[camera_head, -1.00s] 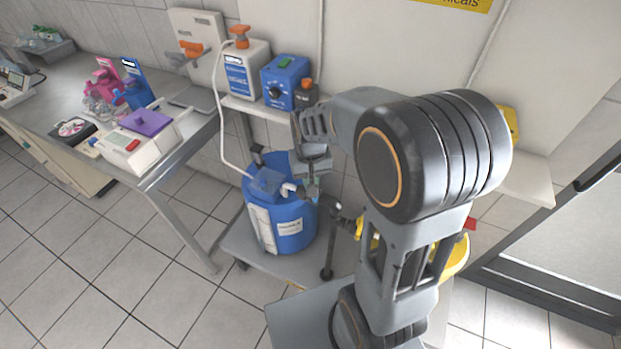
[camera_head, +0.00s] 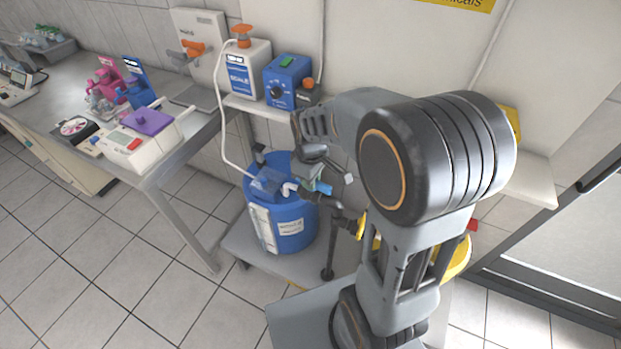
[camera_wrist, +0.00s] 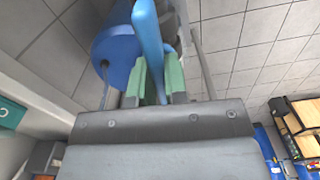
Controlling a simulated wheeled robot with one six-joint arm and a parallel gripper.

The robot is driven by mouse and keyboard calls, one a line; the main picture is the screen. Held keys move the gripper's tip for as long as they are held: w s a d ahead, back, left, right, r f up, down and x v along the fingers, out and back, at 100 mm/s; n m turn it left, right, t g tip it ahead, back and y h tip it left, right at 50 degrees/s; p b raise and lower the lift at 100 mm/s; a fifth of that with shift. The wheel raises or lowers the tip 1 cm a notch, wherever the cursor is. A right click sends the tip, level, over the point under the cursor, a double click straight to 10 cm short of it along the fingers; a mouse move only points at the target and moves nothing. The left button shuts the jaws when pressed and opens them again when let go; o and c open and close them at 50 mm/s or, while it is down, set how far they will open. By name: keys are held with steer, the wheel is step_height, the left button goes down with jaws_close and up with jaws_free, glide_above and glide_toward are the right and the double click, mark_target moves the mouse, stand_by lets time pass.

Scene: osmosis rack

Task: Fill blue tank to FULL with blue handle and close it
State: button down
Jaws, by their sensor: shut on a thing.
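The blue tank (camera_head: 268,225) stands upright on a low grey shelf, with a white label on its side. A white elbow and dark pipe join its top from the right. The blue handle (camera_head: 323,187) shows at this pipe, partly hidden by my gripper (camera_head: 314,168). In the wrist view, the long blue handle (camera_wrist: 149,40) runs between the two green fingertips of my gripper (camera_wrist: 160,78), which is shut on it. The blue tank also shows behind them in the wrist view (camera_wrist: 108,45). The liquid level and any FULL mark cannot be read.
A metal bench (camera_head: 165,165) with lab devices stands at the left. A blue control box (camera_head: 287,82) and a white container (camera_head: 246,70) sit on the wall shelf above the tank. A dark vertical pipe (camera_head: 328,262) and yellow parts stand right of the tank. Tiled floor at front left is clear.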

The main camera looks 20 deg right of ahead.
steer(key=shift+n, duration=0.6)
steer(key=c, duration=1.1)
jaws_free()
steer(key=shift+c, duration=0.2)
steer(key=shift+r, duration=0.1)
step_height(320, 180, up, 14)
steer(key=s+f+m+t, duration=0.4)
steer(key=s+f+m, duration=0.1)
steer(key=s+m, duration=0.4)
steer(key=shift+s, duration=0.55)
